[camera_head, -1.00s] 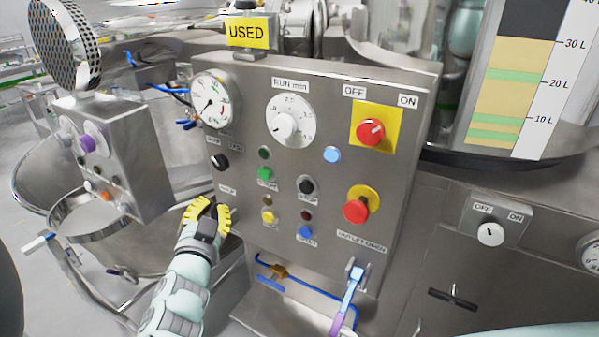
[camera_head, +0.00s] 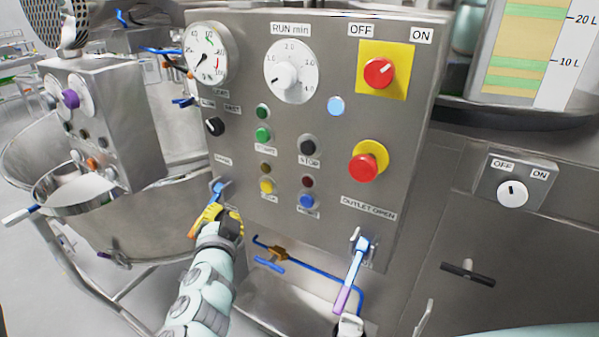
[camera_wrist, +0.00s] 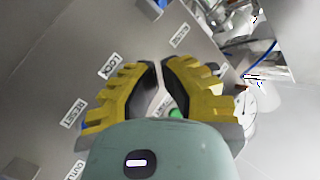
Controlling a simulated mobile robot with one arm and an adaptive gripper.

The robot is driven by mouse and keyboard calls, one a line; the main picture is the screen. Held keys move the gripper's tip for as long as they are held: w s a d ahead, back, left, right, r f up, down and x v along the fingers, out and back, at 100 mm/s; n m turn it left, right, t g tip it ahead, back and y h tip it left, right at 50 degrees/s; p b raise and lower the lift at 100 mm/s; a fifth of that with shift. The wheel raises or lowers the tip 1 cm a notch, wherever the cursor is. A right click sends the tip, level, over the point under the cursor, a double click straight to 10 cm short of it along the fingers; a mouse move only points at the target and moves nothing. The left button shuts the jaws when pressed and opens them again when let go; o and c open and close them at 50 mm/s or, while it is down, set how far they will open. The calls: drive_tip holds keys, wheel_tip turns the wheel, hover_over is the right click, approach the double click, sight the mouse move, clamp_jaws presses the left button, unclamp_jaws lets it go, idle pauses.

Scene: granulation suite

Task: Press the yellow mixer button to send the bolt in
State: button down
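The yellow button (camera_head: 267,186) is a small round knob low on the left side of the grey mixer panel, left of a blue button (camera_head: 307,201). My gripper (camera_head: 205,212), with yellow ridged fingers, is at the panel's lower left edge, left of and below the yellow button in the head view. In the wrist view, the fingertips (camera_wrist: 160,63) are close together with a thin gap and nothing seen between them. A LOCK label (camera_wrist: 110,65) shows beside the left finger. The yellow button is not visible there. I cannot identify the bolt.
A blue handle (camera_head: 221,188) is close to my gripper. A blue lever (camera_head: 356,262) hangs below. A metal bowl (camera_head: 130,223) stands left.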

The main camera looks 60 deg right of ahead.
sight(267, 187)
drive_tip(key=d+b, duration=0.1)
drive_tip(key=d, duration=0.7)
drive_tip(key=shift+w+d, duration=0.25)
drive_tip(key=shift+d, duration=0.15)
drive_tip(key=shift+w, duration=0.1)
idle(1.1)
drive_tip(key=shift+d+b, duration=0.35)
drive_tip(key=shift+b, duration=0.05)
drive_tip(key=shift+d, duration=0.4)
idle(0.6)
idle(0.4)
drive_tip(key=shift+a, duration=1)
